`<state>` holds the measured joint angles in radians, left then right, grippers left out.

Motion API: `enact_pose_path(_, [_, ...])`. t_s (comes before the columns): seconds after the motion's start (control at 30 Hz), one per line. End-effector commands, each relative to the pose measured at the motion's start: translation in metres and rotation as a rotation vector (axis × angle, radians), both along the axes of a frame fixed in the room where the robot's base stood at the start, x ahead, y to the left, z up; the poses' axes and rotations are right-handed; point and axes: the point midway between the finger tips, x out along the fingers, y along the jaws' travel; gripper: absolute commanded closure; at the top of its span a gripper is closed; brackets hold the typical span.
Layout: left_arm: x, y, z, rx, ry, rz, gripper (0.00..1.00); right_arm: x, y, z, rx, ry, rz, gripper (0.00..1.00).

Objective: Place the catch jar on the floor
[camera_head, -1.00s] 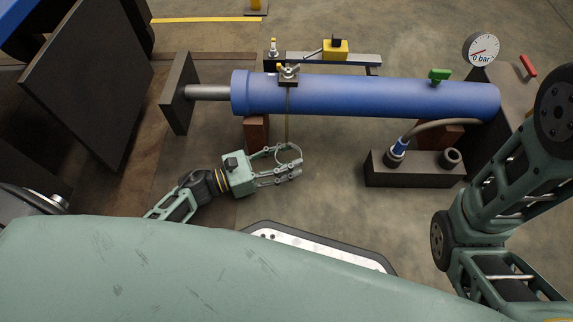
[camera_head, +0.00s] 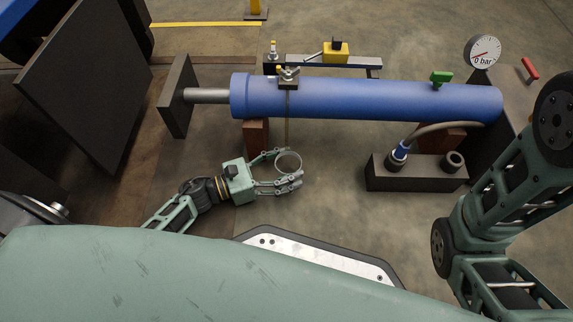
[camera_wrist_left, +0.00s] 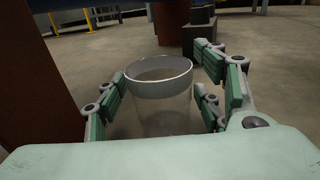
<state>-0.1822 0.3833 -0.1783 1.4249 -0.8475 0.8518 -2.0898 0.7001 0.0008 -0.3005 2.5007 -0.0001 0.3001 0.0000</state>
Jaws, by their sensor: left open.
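The catch jar (camera_head: 289,161) is a clear round jar with a pale rim, below the blue cylinder in the head view. In the left wrist view the jar (camera_wrist_left: 160,88) stands upright between the fingers. My left gripper (camera_head: 291,168) is open, with its fingers spread on both sides of the jar. A gap shows between the jar and the upper finger. The jar's base is hard to make out, so I cannot tell for certain whether it touches the floor. My right gripper is out of view.
The blue cylinder (camera_head: 350,96) lies across the area above the jar, on a brown support block (camera_head: 256,135). A dark block with a hose fitting (camera_head: 415,177) stands to the right. Bare floor (camera_head: 330,170) lies between the jar and that block.

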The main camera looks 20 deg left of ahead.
Motion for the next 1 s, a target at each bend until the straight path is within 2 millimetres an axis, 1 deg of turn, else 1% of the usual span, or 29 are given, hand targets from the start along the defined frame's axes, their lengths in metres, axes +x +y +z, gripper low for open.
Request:
enact_pose_path(0.07, [-0.003, 0.003, 0.002, 0.001, 0.002, 0.000, 0.38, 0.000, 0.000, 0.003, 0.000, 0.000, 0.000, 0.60])
enact_pose_path(0.17, [-0.011, 0.014, 0.003, 0.002, 0.004, 0.002, 0.38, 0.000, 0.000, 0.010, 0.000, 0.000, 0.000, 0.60])
enact_pose_path(0.4, [-0.044, 0.055, 0.004, 0.003, 0.005, 0.002, 0.38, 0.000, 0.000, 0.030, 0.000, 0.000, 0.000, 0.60])
enact_pose_path(0.6, [-0.065, 0.082, 0.002, 0.002, 0.003, 0.001, 0.38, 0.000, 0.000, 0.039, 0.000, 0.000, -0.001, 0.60])
enact_pose_path(0.7, [-0.071, 0.090, 0.002, 0.002, 0.001, 0.000, 0.38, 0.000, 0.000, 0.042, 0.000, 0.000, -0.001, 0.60])
enact_pose_path(0.8, [-0.074, 0.093, 0.002, -0.001, -0.001, -0.001, 0.38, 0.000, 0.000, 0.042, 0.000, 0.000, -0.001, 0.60])
enact_pose_path(1.0, [-0.075, 0.094, 0.001, -0.001, -0.001, -0.001, 0.38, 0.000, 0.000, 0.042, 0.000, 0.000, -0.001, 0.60])
